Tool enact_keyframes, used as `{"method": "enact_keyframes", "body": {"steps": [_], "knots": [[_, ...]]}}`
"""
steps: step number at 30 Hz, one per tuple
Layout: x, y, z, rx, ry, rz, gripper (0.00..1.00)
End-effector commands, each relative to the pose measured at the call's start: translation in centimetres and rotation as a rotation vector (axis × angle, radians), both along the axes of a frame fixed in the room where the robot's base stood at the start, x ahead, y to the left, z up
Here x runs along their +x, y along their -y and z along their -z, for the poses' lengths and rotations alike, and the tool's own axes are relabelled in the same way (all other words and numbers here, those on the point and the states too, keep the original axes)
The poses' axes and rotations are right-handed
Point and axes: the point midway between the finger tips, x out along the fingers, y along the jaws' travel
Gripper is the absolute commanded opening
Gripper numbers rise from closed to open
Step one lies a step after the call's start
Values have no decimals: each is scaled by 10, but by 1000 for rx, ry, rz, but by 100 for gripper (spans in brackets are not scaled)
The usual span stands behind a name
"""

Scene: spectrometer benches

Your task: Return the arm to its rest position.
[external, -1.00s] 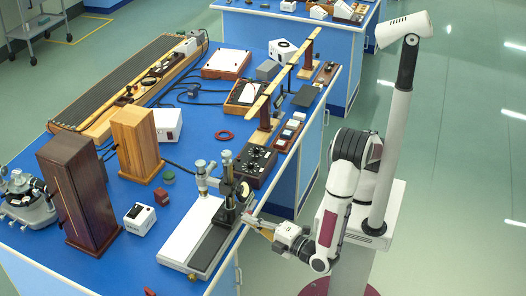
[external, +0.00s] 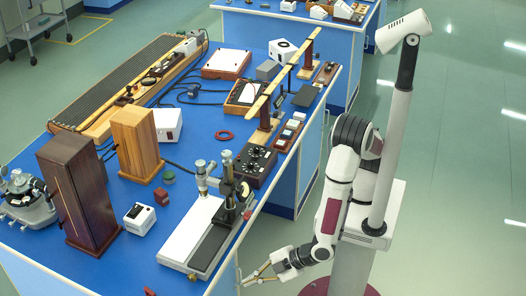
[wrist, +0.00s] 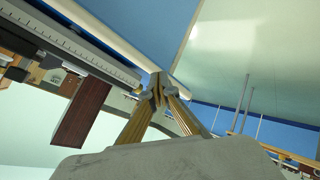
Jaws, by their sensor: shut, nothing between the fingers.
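My gripper (external: 250,279) is shut and empty. It hangs low in front of the near bench's right edge, beyond the blue worktop, over the floor side. In the wrist view its brass-coloured fingers (wrist: 158,88) meet at the tips with nothing between them. My arm is folded down from its upright stand at the right of the external view.
The blue bench (external: 205,132) lies left of my gripper. A microscope-like instrument on a white and black base (external: 190,235) stands near its edge. A dark control box (external: 255,165) sits farther back. The floor (external: 465,190) to the right is clear.

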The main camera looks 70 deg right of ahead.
Motion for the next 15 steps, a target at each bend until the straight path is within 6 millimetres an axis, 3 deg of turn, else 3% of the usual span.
{"method": "enact_keyframes", "body": {"steps": [8,15], "knots": [[-20,-14,-7,124,-258,-32,0],[-31,-8,-26,188,-464,-31,0]]}}
